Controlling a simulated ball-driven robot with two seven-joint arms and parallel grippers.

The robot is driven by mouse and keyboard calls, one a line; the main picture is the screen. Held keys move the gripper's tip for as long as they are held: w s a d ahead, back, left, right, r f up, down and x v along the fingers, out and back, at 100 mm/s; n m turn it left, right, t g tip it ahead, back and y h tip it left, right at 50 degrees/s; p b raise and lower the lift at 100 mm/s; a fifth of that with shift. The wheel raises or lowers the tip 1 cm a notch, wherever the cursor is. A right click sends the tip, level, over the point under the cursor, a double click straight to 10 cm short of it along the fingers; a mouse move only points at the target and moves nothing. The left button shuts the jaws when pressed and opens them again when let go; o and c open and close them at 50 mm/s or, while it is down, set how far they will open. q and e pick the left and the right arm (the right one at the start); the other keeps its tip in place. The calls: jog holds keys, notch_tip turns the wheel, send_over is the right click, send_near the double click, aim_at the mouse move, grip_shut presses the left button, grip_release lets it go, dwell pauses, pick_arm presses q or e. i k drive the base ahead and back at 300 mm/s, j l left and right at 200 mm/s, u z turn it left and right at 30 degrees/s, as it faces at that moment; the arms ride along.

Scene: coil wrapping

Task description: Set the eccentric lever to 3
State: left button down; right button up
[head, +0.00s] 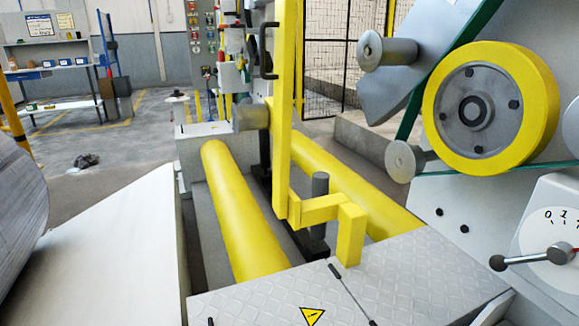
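The eccentric lever (532,258) is at the right edge of the head view. The rest of the dial is cut off by the picture edge, and I cannot see a 3. Neither of my grippers is in view.
A yellow-rimmed wheel (539,100) and metal rollers (387,52) stand above the dial. Yellow rollers (232,205) and a yellow upright frame (282,120) fill the middle. A tread plate (424,278) lies in front. A large coil (18,205) is at the left.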

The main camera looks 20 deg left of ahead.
aim_at(560, 253)
jog(key=k+j, duration=0.2)
jog(key=j, duration=0.2)
jog(key=k+j, duration=0.45)
jog(key=j, duration=0.3)
